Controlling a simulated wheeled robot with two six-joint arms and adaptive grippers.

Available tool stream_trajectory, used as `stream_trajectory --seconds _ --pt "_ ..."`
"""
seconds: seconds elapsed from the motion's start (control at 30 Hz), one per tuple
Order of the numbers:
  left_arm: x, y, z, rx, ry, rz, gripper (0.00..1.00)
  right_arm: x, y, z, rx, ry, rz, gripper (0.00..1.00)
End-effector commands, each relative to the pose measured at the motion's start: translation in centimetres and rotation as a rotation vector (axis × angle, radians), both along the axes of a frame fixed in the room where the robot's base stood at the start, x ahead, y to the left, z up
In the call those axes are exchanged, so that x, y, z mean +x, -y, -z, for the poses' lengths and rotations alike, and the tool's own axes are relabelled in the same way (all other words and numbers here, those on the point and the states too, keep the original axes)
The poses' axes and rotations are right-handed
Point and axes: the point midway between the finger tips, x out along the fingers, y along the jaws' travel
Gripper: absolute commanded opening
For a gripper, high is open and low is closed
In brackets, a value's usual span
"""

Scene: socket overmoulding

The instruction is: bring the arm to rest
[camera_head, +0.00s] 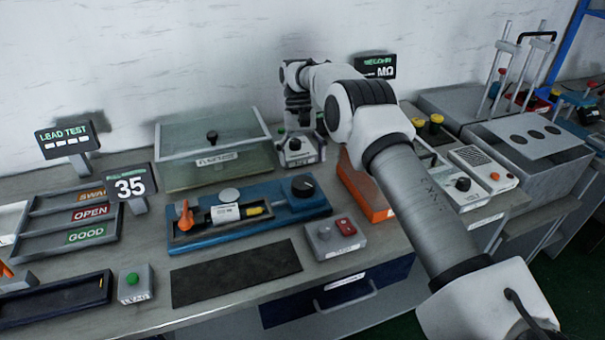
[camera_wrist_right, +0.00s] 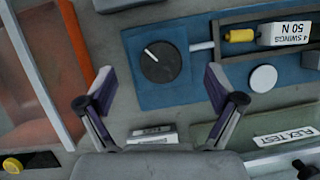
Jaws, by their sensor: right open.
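My right arm reaches in from the lower right of the head view, and its dark gripper (camera_head: 299,122) hangs over the bench behind the blue fixture (camera_head: 283,211). In the right wrist view my right gripper (camera_wrist_right: 158,88) has its two fingers spread wide, with nothing between them. Below them lie bare bench and the edge of the blue fixture, with its black dial (camera_wrist_right: 160,62). In the head view the gripper is small and partly merges with a grey device (camera_head: 296,146). My left gripper is not in view.
A glass-lidded box (camera_head: 212,150) stands left of the gripper. An orange tray (camera_head: 366,190) lies beneath my forearm. A small red-and-grey button box (camera_head: 335,238) and a dark mat (camera_head: 235,273) are at the front. A meter display (camera_head: 375,67) stands behind the arm.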

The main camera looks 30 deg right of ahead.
Motion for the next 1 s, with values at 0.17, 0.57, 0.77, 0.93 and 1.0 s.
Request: stream_trajectory --seconds 0.17,0.57,0.77,0.93,1.0 --pt "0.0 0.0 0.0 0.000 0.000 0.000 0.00 0.0 0.0 -2.7 0.000 0.000 0.000 0.92" --pt "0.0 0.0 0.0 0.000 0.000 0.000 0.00 0.0 0.0 -3.0 0.000 -0.001 0.001 0.92" --pt "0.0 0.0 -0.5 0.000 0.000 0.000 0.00 0.0 0.0 -3.5 0.000 -0.001 0.000 0.92" --pt "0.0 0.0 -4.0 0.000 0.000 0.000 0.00 0.0 0.0 -7.0 0.000 -0.001 0.000 0.92" --pt "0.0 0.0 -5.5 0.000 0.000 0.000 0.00 0.0 0.0 -8.5 0.000 -0.001 0.000 0.92"
